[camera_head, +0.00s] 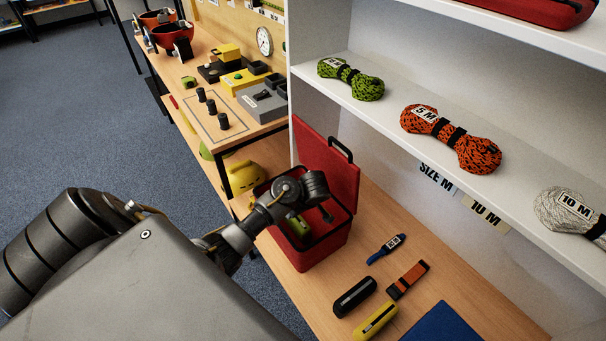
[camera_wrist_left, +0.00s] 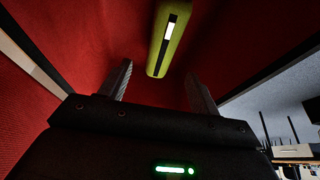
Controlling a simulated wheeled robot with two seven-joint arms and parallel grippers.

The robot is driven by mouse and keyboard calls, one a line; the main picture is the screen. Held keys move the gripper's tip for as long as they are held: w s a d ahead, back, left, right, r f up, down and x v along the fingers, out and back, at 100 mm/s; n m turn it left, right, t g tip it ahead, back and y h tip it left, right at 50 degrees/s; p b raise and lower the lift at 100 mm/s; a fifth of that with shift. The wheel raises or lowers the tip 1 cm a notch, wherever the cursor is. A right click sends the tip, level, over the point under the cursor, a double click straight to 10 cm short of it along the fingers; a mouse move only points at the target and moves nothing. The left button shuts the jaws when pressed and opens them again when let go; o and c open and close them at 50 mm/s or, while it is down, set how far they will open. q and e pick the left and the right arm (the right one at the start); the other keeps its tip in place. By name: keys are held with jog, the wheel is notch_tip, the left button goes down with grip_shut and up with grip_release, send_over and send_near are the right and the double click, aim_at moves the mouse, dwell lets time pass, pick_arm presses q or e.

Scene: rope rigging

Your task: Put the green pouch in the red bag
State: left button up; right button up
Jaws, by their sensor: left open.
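The red bag (camera_head: 318,249) stands on the wooden bench with its lid (camera_head: 328,165) open. The green pouch (camera_head: 299,226) shows inside the bag, partly hidden by my left arm and the bag's wall. In the left wrist view the green pouch (camera_wrist_left: 168,45), with a black stripe and a white label, lies against the red lining, beyond the fingertips. My left gripper (camera_wrist_left: 160,80) is open, with its two fingers apart and nothing between them. In the head view its wrist is over the bag opening. My right gripper is in neither view.
A blue strap (camera_head: 386,249), an orange strap (camera_head: 408,280), a black case (camera_head: 355,297) and a yellow case (camera_head: 376,321) lie right of the bag. A white shelf (camera_head: 385,112) with rope bundles stands behind. A second bench (camera_head: 205,70) holds tools at the back left.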

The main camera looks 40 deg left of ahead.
pick_arm(q)
jog(key=w+v, duration=0.1)
jog(key=v, duration=0.6)
jog(key=shift+s+r, duration=0.25)
jog(key=shift+s, duration=0.25)
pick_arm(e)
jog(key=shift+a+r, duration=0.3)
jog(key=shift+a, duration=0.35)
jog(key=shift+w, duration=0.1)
